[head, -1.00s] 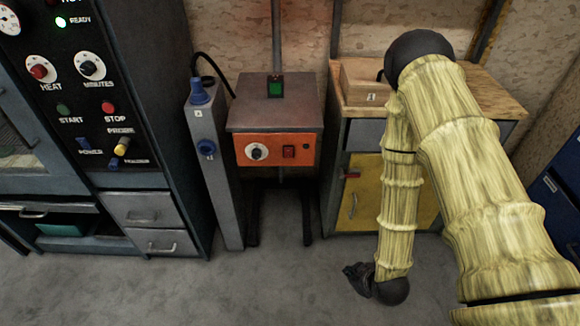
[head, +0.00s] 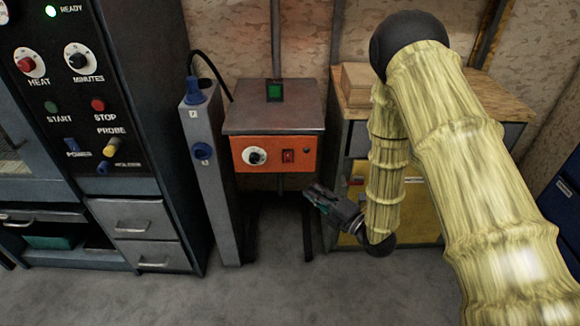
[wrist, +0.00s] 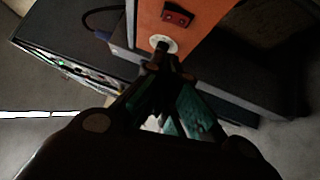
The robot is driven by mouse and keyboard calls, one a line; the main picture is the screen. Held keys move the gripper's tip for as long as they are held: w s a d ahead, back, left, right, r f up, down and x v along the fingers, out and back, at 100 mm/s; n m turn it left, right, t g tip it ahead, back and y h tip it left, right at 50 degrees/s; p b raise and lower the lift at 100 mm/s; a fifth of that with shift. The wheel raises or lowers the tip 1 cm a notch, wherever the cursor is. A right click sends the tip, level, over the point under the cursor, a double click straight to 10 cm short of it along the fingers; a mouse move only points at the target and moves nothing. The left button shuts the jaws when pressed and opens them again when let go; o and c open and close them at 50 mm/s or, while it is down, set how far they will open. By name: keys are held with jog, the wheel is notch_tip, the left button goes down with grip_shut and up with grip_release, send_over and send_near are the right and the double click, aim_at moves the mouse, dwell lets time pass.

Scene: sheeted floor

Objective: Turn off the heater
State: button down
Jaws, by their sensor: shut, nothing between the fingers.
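The heater appears to be the grey box with an orange front (head: 273,167). Its front has a white dial with a black knob (head: 254,156) and a red rocker switch (head: 288,156). A green-lit switch (head: 274,91) sits on its top. My gripper (head: 314,194) is shut and empty, below and to the right of the orange front, apart from it in the head view. In the wrist view, the red switch (wrist: 178,15) shows beyond the fingertips (wrist: 165,60), and the dial's knob (wrist: 162,45) lies just past them. I cannot tell whether the fingertips touch the knob.
A grey post with blue plugs (head: 203,152) stands left of the box. A dark oven cabinet (head: 100,60) with knobs and buttons is farther left. A wood-topped cabinet with a yellow door (head: 418,209) is behind my arm. The floor (head: 270,290) in front is clear.

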aim_at(288, 158)
jog(key=shift+w+d+p+x, duration=0.1)
jog(key=shift+w+d+x, duration=0.25)
jog(key=shift+x, duration=1.8)
jog(key=shift+w+d+p+x, duration=0.15)
jog(key=shift+w+d+x, duration=0.15)
jog(key=shift+x, duration=1.85)
jog(key=shift+w+d+p+x, duration=0.1)
jog(key=shift+w+d+x, duration=0.25)
jog(key=shift+x, duration=1.8)
jog(key=shift+r, duration=0.1)
